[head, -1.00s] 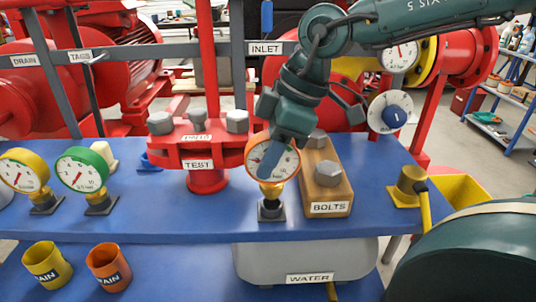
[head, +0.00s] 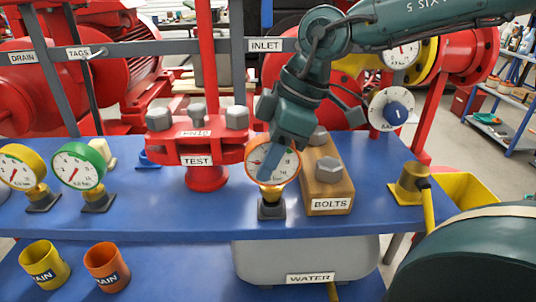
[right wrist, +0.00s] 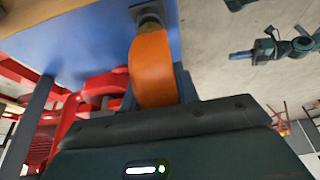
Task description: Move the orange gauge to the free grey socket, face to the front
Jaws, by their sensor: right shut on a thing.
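The orange gauge (head: 291,166) stands upright at the front middle of the blue bench, its white dial towards the head camera. My right gripper (head: 270,158) is shut on it from above, and one finger covers part of the dial. The gauge's brass stem meets the grey socket (head: 271,210); whether it is fully seated I cannot tell. The right wrist view shows the gauge's orange rim (right wrist: 153,68) between my fingers and the dark socket (right wrist: 149,15) beyond it.
The wooden BOLTS block (head: 330,205) stands close right of the gauge, the red TEST flange (head: 207,178) to its left behind. A yellow gauge (head: 20,168) and a green gauge (head: 79,165) stand in sockets at the left. The bench between green gauge and socket is clear.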

